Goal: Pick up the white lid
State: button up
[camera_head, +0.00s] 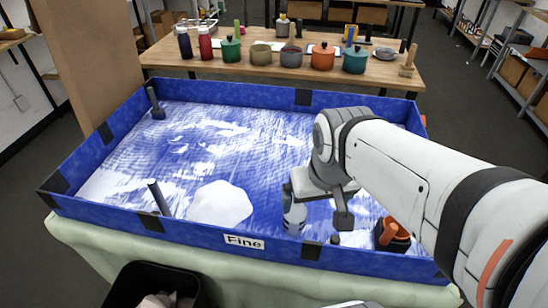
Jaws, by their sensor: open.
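A white rounded, irregular mound (220,203) lies in the blue-walled tray (175,232), near its front wall. I cannot tell any white lid for sure in this view. My gripper (318,214) hangs low over the front right part of the tray, to the right of the mound and apart from it. It is open, and I see nothing held in it. My arm crosses from the right and hides part of the tray's right side.
An orange and black item (394,233) is at the tray's front right corner. Dark posts (160,198) stand at the tray's left. A wooden table (270,66) with pots and bottles stands behind. A black bin (150,285) is at front left. The tray's middle is clear.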

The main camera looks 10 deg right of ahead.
aim_at(335, 239)
jog(key=z, duration=0.95)
jog(key=k, duration=0.7)
jog(key=u, duration=0.25)
jog(key=i, duration=0.5)
